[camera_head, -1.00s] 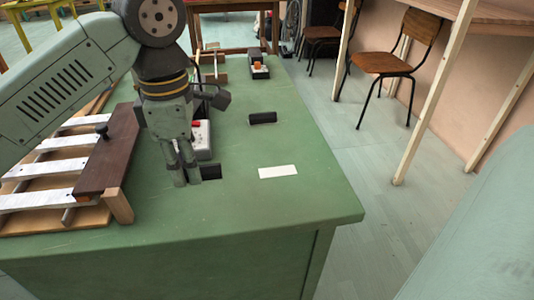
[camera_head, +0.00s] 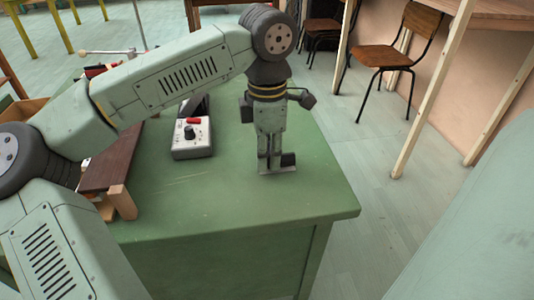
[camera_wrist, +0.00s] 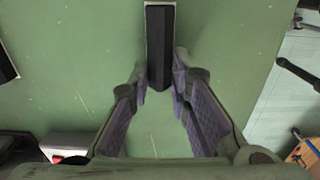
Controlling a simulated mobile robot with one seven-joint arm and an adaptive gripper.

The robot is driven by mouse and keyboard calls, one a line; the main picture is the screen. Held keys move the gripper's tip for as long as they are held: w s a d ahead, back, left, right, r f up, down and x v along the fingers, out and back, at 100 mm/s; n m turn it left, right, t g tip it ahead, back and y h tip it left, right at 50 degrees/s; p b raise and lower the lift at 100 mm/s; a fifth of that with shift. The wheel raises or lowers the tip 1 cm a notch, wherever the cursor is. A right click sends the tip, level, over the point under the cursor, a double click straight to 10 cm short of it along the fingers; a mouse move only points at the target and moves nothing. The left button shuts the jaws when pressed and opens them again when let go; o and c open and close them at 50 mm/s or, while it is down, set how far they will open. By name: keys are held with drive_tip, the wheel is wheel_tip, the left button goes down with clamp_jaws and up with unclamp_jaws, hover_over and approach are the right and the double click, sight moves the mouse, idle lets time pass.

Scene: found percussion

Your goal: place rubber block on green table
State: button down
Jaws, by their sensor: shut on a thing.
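My gripper (camera_head: 275,165) points down over the green table (camera_head: 220,200), near its right side. Its fingers are shut on the black rubber block (camera_head: 288,159), which sticks out to the right of them. In the wrist view the block (camera_wrist: 161,45) lies lengthwise between the fingertips (camera_wrist: 161,80). A white rectangle on the table top (camera_head: 268,172) is directly under or just behind the block, and its pale edges show around the block in the wrist view. I cannot tell whether the block touches the surface.
A grey box with a red switch and black knob (camera_head: 192,138) stands left of my gripper. A brown wooden piece (camera_head: 112,165) lies further left, partly behind my arm. Another dark block (camera_wrist: 5,65) shows at the wrist view's left edge. The table's front right is clear.

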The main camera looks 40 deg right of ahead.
drive_tip(key=shift+f, duration=0.4)
drive_tip(key=shift+f, duration=0.2)
drive_tip(key=c, duration=1.5)
unclamp_jaws()
drive_tip(key=shift+r, duration=0.1)
wheel_tip(320, 180, up, 12)
drive_tip(key=shift+r, duration=0.15)
